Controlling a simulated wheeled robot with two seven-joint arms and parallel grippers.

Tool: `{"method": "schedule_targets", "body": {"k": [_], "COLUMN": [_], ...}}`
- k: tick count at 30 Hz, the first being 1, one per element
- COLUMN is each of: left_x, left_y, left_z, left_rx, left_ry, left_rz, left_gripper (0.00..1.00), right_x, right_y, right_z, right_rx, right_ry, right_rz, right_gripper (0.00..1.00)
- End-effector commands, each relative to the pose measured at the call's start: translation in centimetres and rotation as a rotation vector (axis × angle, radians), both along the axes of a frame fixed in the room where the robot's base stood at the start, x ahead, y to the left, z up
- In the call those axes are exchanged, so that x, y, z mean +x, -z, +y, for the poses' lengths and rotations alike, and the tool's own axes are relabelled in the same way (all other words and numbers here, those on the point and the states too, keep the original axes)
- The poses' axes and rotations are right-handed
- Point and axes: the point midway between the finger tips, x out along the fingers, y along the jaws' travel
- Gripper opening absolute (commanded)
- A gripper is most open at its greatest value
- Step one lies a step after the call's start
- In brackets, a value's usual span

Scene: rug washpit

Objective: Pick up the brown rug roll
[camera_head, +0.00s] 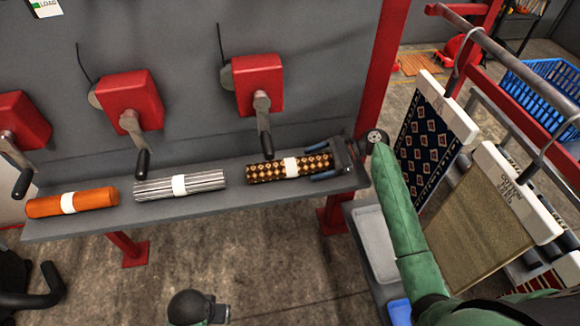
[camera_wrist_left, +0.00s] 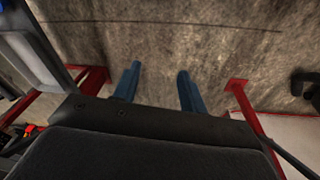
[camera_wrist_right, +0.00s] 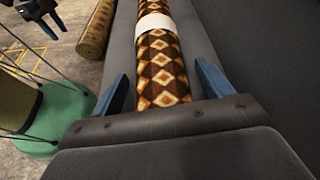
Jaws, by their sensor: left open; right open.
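The brown rug roll (camera_head: 264,171), dark with a tan diamond pattern and a white band, lies at the right end of the grey shelf (camera_head: 190,207). My right gripper (camera_head: 316,162) is open at the roll's right end. In the right wrist view the roll (camera_wrist_right: 163,72) lies between the two blue fingers of this gripper (camera_wrist_right: 161,72), which stand apart on either side of it. My left gripper (camera_wrist_left: 158,70) is open and empty above the bare floor in the left wrist view. I cannot make out its fingers in the head view.
A grey-white striped roll (camera_head: 152,187) and an orange roll (camera_head: 93,201) lie farther left on the shelf. Red crank boxes (camera_head: 257,84) with handles hang above it. A red post (camera_head: 388,45) and hanging rugs (camera_head: 424,150) stand at the right, near my right arm.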

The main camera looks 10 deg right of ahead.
Motion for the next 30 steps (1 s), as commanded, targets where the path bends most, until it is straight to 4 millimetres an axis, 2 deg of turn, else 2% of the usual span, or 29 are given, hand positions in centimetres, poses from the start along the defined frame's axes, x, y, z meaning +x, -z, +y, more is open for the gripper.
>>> {"method": "schedule_targets", "body": {"k": [5,14,26,27,30], "left_x": [0.0,0.0,0.3,0.3,0.3], "left_y": [0.0,0.0,-0.1,0.2,3.3], "left_z": [0.0,0.0,-0.1,-0.1,0.1], "left_rx": [0.0,-0.001,-0.003,-0.002,0.008], "left_ry": [0.0,0.0,-0.002,-0.002,0.002], "left_rz": [-0.001,-0.001,-0.011,-0.011,0.007], "left_gripper": [0.42,0.42,0.42,0.42,0.42], "right_x": [0.0,0.0,0.0,0.0,0.0], "right_y": [0.0,0.0,-0.3,-0.5,-0.9], "right_z": [0.0,0.0,0.0,0.0,0.0], "right_rx": [0.0,-0.001,0.0,0.0,0.0], "right_ry": [0.0,0.0,0.001,0.001,0.001], "right_rz": [0.0,0.0,-0.001,-0.001,-0.001], "right_gripper": [0.79,0.22,0.21,0.21,0.21]}}
